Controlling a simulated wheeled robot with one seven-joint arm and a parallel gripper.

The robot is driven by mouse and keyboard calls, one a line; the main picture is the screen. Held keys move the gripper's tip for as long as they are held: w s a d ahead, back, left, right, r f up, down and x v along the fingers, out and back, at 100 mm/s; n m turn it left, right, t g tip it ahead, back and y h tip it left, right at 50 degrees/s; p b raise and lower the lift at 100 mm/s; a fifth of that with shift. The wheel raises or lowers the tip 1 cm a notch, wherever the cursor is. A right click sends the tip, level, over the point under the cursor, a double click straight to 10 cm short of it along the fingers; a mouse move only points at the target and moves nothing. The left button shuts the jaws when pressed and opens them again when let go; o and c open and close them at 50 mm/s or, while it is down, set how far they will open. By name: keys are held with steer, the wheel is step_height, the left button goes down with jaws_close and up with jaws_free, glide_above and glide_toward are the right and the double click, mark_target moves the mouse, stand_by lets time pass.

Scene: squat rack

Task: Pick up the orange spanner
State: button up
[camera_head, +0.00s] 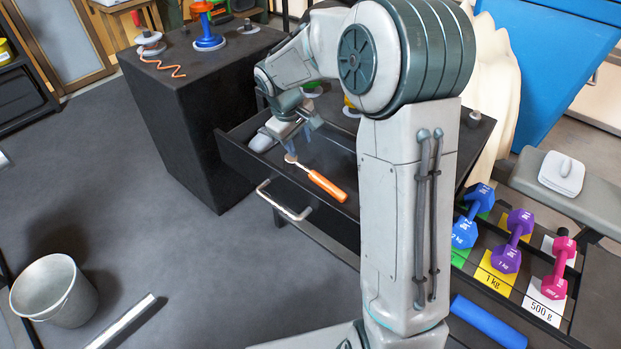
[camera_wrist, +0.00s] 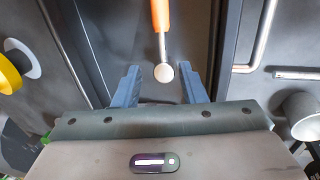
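The orange spanner (camera_head: 327,187) lies in the open drawer, with its orange handle toward the lower right and its pale round head toward my gripper (camera_head: 297,143). In the wrist view the spanner (camera_wrist: 160,14) points down the picture, its round head between my two blue-grey fingers. My gripper (camera_wrist: 159,72) is open, with the fingers spread on either side of the head. The head view shows the fingers just above the head end. I cannot tell the exact height gap. Nothing is held.
The dark drawer (camera_head: 236,154) is pulled out and has a metal bar handle (camera_head: 283,203) at its front. Dumbbells (camera_head: 512,240) stand on a rack at right. A bucket (camera_head: 55,290) stands on the floor at left.

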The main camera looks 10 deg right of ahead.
mark_target(306, 169)
steer(key=b+x, duration=0.1)
steer(key=x, duration=0.6)
steer(key=shift+s+b+x, duration=0.15)
steer(key=shift+b+x, duration=0.25)
steer(key=shift+x, duration=0.95)
steer(key=shift+s+b+x, duration=0.1)
steer(key=shift+b+x, duration=0.25)
steer(key=shift+x, duration=1)
steer(key=shift+r, duration=0.1)
jaws_close()
